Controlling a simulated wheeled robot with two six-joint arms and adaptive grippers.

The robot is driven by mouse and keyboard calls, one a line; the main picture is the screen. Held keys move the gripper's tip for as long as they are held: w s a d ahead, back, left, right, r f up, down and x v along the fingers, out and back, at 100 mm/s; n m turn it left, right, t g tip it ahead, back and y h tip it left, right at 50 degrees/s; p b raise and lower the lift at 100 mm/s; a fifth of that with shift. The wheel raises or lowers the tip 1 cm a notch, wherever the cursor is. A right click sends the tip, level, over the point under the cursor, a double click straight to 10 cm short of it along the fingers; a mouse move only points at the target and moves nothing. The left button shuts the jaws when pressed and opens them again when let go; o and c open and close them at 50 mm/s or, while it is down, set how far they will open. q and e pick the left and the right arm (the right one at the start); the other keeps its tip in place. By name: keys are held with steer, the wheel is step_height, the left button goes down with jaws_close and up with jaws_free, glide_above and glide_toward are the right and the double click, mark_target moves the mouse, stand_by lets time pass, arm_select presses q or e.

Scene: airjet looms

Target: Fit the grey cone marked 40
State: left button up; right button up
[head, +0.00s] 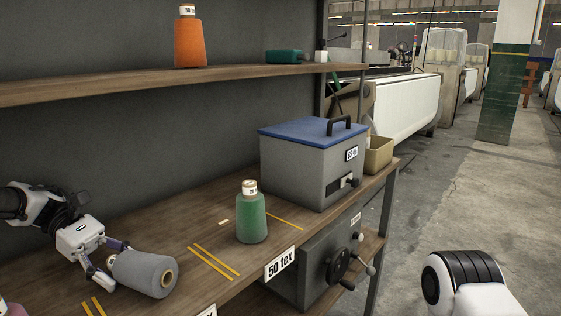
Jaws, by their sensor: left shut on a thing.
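A grey cone (147,274) lies on its side at the lower left of the head view, its wide end with a tan core hole facing right. My left gripper (114,268) is shut on it from the left, with a finger on each side near the narrow end. The cone is over or on the wooden shelf (190,232); I cannot tell whether it touches. No number shows on the cone, as its narrow end is hidden by the gripper. My right arm (465,285) shows at the lower right, but its gripper is out of view.
A green cone (251,218) stands upright by the "50 tex" label (281,263). A grey box with a blue lid (308,165) stands behind it. An orange cone (189,42) is on the upper shelf (130,82). Yellow lines (214,263) mark the lower shelf.

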mark_target(130, 254)
arm_select(q)
steer(key=shift+r+p, duration=0.75)
steer(key=shift+r, duration=2.15)
